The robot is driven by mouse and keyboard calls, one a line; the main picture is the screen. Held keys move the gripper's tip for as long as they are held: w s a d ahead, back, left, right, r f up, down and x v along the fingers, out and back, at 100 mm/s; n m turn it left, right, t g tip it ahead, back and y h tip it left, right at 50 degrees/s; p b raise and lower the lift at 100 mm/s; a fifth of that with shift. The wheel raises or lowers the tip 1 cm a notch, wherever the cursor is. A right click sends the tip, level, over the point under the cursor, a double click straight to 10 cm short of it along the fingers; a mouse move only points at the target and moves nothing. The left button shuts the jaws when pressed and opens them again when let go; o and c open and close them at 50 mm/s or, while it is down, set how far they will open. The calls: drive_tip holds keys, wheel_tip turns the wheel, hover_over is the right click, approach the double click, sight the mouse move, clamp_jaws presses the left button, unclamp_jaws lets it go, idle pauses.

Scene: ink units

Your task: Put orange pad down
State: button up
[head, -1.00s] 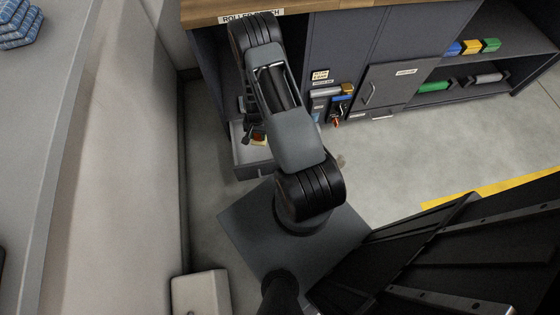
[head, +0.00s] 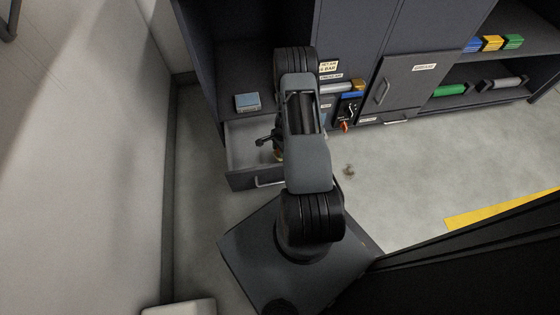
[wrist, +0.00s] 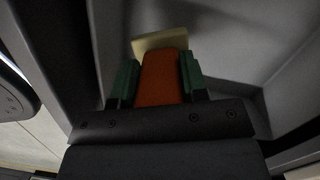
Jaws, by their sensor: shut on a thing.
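The orange pad (wrist: 160,82) is between the two green fingers of my gripper (wrist: 158,70) in the wrist view. My gripper is shut on it. A flat cream-coloured piece (wrist: 160,41) shows just past the pad's far end; I cannot tell whether it belongs to the pad. Grey walls surround the gripper there. In the head view my arm hides most of the gripper, which is at the open drawer (head: 256,181). Only a small bit of orange shows beside the arm. I cannot tell whether the pad touches the drawer floor.
A closed cabinet door (head: 408,88) is to the right, then shelves with coloured blocks (head: 492,43) and a green roll (head: 450,90). A pale wall is at left. The floor right of my arm is mostly clear.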

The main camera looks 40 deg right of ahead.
drive_tip(key=shift+f+b, duration=1.3)
drive_tip(key=shift+f, duration=2.1)
drive_tip(key=shift+f, duration=0.15)
drive_tip(key=o, duration=1.2)
